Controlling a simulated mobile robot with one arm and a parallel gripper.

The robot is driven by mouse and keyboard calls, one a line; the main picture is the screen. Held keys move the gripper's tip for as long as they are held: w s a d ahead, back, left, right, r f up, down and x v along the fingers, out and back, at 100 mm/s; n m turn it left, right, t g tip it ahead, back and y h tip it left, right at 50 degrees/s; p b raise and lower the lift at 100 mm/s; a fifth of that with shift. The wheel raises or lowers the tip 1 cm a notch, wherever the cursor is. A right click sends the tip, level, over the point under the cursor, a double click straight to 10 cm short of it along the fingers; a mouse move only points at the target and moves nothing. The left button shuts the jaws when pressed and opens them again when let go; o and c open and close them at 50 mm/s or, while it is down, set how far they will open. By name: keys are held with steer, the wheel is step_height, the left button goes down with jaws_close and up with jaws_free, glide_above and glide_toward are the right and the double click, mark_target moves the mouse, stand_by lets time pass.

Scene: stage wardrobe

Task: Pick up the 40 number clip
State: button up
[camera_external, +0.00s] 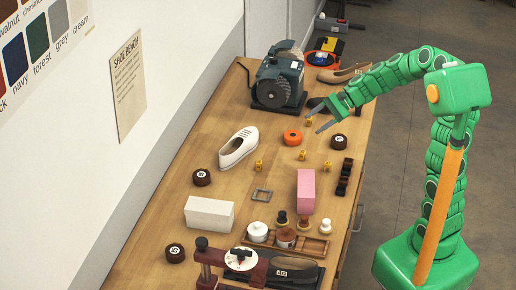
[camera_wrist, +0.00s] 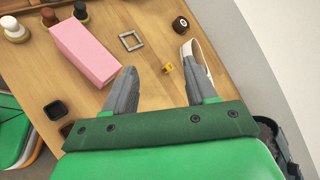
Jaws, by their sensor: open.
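Several small yellow clips lie on the wooden bench; their numbers are too small to read, so I cannot tell which is 40. In the external view one clip (camera_external: 308,122) shows by my fingertips, one (camera_external: 302,155) is past the orange roll, one (camera_external: 326,166) is right of it, and one (camera_external: 258,165) is beside the white shoe. My gripper (camera_external: 314,123) is open and empty above the far part of the bench. In the wrist view a yellow clip (camera_wrist: 167,69) shows between the spread fingers of my gripper (camera_wrist: 157,59), on the bench beyond them.
A white shoe (camera_external: 238,148), orange roll (camera_external: 292,137), pink block (camera_external: 306,190) and grey square frame (camera_external: 262,195) lie around the clips. Dark numbered discs (camera_external: 202,177) are scattered about. A grinder (camera_external: 278,78) stands at the back, a white block (camera_external: 209,213) nearer.

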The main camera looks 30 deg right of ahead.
steer(key=w+d+f+m+t, duration=0.3)
steer(key=w+m, duration=0.1)
steer(key=w, duration=0.4)
steer(key=m+t+h, duration=0.3)
steer(key=m+t, duration=0.2)
steer(key=m, duration=0.7)
glide_toward(305, 120)
steer(key=shift+w+a+f, duration=0.3)
steer(key=shift+a+f, duration=0.05)
steer(key=shift+a, duration=0.25)
steer(key=shift+w+a+f, duration=0.3)
steer(key=shift+a+f, duration=0.1)
steer(key=shift+a, duration=0.15)
steer(key=shift+w+x, duration=0.25)
steer(key=shift+x, duration=3.65)
steer(key=shift+d+r, duration=0.1)
steer(key=shift+d, duration=0.1)
steer(key=c, duration=1)
steer(key=shift+r, duration=0.1)
